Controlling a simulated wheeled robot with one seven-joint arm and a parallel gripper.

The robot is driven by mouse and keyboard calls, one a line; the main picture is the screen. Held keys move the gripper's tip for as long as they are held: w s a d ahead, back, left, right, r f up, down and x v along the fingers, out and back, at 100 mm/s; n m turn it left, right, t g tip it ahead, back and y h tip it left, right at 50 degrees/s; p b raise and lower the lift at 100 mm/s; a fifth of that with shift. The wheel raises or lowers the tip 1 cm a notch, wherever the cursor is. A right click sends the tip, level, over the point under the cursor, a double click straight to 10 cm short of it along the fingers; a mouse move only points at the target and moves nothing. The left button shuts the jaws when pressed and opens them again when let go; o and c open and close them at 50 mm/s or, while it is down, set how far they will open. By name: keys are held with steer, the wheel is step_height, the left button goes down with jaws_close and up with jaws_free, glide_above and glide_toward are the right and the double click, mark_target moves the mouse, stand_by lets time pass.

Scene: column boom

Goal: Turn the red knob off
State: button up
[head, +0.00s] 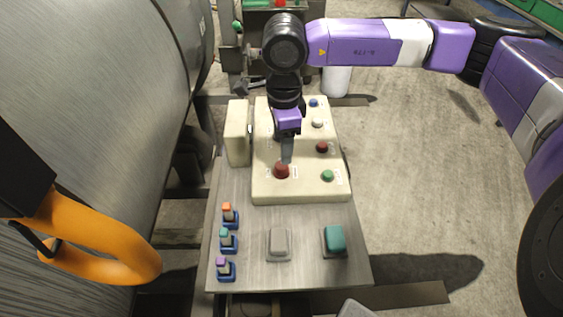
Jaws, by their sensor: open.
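A cream control panel (263,189) lies on the metal table. A red knob (282,171) sits on its front left part. My gripper (287,157) is open and points down, with its fingers just behind or above the red knob; I cannot tell whether they touch it. The gap between the fingers is too small to make out. A second, darker red control (322,147) sits to the right and further back. The turn position of the red knob is too small to read.
A green button (327,175), a white one (317,123) and a blue one (314,103) line the panel's right side. Small coloured switches (228,240), a grey block (278,243) and a teal block (335,239) stand in front. A large metal cylinder (90,80) and orange ring (110,255) are left.

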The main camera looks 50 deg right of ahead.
mark_target(282, 168)
step_height(282, 168, down, 8)
steer(key=shift+w+r+p, duration=0.1)
steer(key=shift+r+p, duration=0.1)
steer(key=shift+p, duration=0.5)
jaws_close()
